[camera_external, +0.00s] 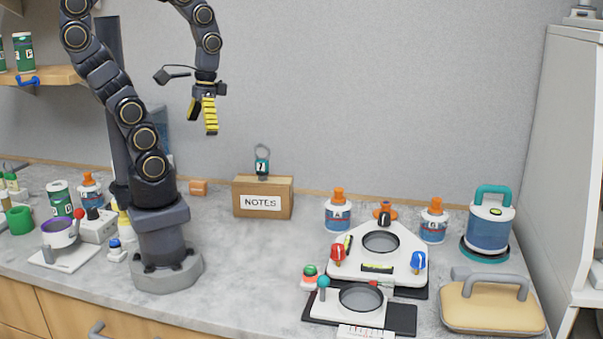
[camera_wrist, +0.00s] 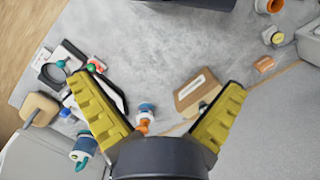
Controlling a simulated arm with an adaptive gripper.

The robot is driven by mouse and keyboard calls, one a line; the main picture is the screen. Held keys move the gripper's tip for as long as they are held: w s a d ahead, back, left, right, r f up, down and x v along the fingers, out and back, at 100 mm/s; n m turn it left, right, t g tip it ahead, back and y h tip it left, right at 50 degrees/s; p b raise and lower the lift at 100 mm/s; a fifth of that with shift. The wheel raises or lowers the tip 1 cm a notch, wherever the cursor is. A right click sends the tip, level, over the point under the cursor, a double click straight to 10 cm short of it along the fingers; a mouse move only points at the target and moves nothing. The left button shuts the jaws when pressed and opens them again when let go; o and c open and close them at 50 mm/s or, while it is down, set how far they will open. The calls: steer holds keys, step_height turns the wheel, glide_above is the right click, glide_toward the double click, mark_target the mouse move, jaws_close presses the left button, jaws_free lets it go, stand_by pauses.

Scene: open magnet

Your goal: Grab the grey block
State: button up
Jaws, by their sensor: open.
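My gripper (camera_external: 202,122) hangs high above the counter in the external view, with its yellow ribbed fingers pointing down. I cannot make out a clearly grey block in either view. A small orange-brown block (camera_external: 198,187) lies at the back of the counter, left of the NOTES box; it also shows in the wrist view (camera_wrist: 264,64). My gripper is well above it and apart from everything.
The NOTES box (camera_external: 263,199) stands near the wall. Orange-capped bottles (camera_external: 338,213), a white levelling stand (camera_external: 345,262), a blue canister (camera_external: 489,227) and a tan pad with a grey handle (camera_external: 490,308) crowd the right. The marble counter (camera_external: 240,265) is clear in the middle.

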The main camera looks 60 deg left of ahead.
steer(key=c, duration=0.6)
steer(key=shift+o, duration=0.2)
